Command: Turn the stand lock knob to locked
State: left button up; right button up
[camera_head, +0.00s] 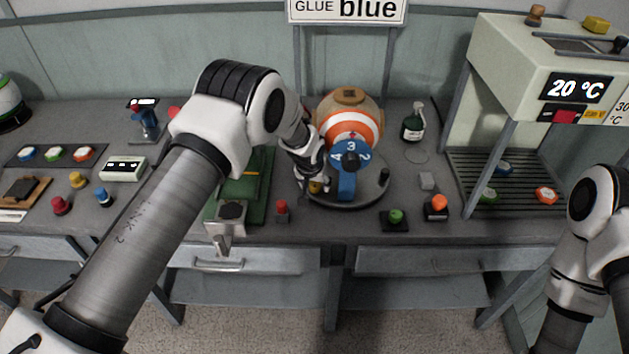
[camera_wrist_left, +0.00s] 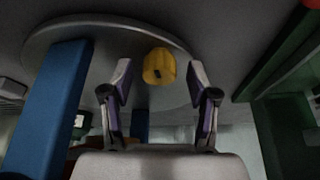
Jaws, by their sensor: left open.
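The yellow knob (camera_head: 316,187) sits on the left part of the round grey stand base (camera_head: 362,199), partly hidden by my left gripper in the head view. In the left wrist view the yellow knob (camera_wrist_left: 159,66) shows a small dark mark and lies between the lines of my fingertips. My left gripper (camera_wrist_left: 160,88) is open and empty, with one finger on each side of the knob in the picture; I cannot tell whether they touch it. In the head view my left gripper (camera_head: 318,180) is just above the knob. My right gripper is out of view.
The stand carries a blue numbered part (camera_head: 350,157) and an orange-and-white striped ball (camera_head: 350,122). A green press (camera_head: 243,188) stands left of it.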

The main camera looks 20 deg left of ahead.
pick_arm(q)
jog(key=shift+s+r, duration=0.2)
jog(key=shift+w+f, duration=0.1)
grip_shut()
